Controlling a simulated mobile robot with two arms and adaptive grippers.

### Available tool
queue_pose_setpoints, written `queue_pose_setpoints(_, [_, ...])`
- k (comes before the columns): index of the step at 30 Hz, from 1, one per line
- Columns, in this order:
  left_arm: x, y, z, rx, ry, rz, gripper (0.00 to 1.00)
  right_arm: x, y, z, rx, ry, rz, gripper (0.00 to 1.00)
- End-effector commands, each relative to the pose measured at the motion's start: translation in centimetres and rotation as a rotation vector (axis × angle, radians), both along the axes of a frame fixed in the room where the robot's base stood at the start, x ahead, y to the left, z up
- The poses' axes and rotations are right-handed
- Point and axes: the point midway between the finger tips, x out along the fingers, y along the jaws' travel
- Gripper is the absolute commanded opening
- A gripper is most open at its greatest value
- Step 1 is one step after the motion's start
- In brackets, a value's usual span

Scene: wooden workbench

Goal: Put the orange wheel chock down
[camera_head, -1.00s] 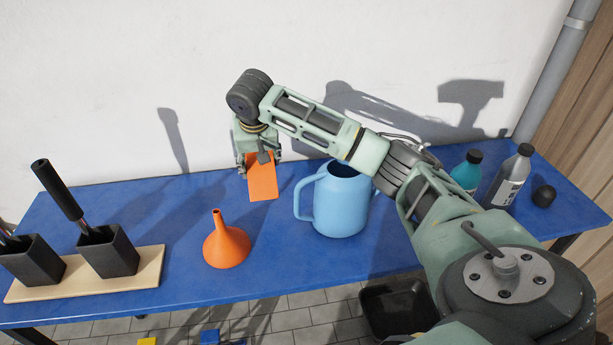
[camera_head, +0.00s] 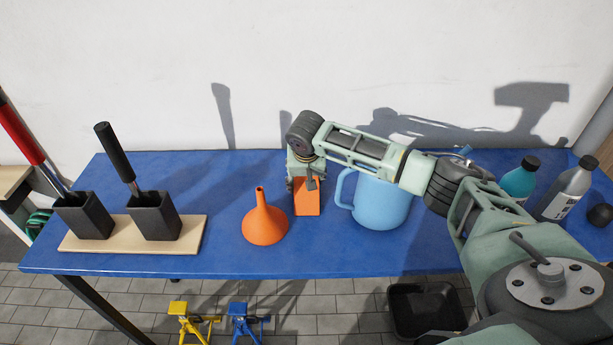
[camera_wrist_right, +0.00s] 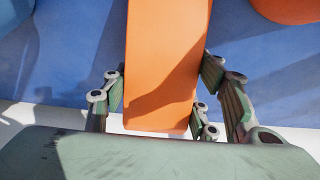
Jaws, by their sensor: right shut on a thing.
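The orange wheel chock (camera_head: 307,197) is at the blue workbench, between the orange funnel and the blue jug in the head view. My right gripper (camera_head: 303,178) is shut on it from above and behind. In the right wrist view the chock (camera_wrist_right: 163,60) runs up between the fingers of the gripper (camera_wrist_right: 160,100), with fingers on both its sides. Whether its underside touches the bench top cannot be told. My left gripper is not in view.
The orange funnel (camera_head: 265,222) stands just left of the chock. The blue jug (camera_head: 382,203) stands just right, under my right arm. Black holders (camera_head: 155,217) sit on a wooden board (camera_head: 190,243) at the left. Bottles (camera_head: 567,190) stand at the right. Bench (camera_head: 330,255) is clear in front.

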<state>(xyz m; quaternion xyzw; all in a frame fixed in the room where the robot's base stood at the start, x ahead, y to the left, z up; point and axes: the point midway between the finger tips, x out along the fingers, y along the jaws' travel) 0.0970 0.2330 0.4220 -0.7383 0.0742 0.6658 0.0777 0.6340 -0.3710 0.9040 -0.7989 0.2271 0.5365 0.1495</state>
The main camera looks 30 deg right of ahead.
Motion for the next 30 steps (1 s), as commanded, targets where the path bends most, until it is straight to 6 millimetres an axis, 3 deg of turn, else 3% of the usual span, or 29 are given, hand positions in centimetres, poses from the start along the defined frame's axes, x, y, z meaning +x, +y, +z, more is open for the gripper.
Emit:
queue_pose_setpoints(8, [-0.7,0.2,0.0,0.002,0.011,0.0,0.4,0.1,0.0,-0.1,0.0,-0.002,0.0,0.14])
queue_pose_setpoints(9, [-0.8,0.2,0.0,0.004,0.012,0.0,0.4,0.0,0.0,-0.2,0.0,0.0,0.001,0.56])
queue_pose_setpoints(15, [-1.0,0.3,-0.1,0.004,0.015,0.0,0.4,0.0,0.0,-0.2,0.0,0.0,0.001,0.73])
queue_pose_setpoints(25, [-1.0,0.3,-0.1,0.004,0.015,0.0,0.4,0.0,0.0,0.0,-0.001,-0.001,0.0,0.73])
queue_pose_setpoints(30, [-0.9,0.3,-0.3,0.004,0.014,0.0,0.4,-0.4,0.4,1.7,0.001,-0.003,0.002,0.73])
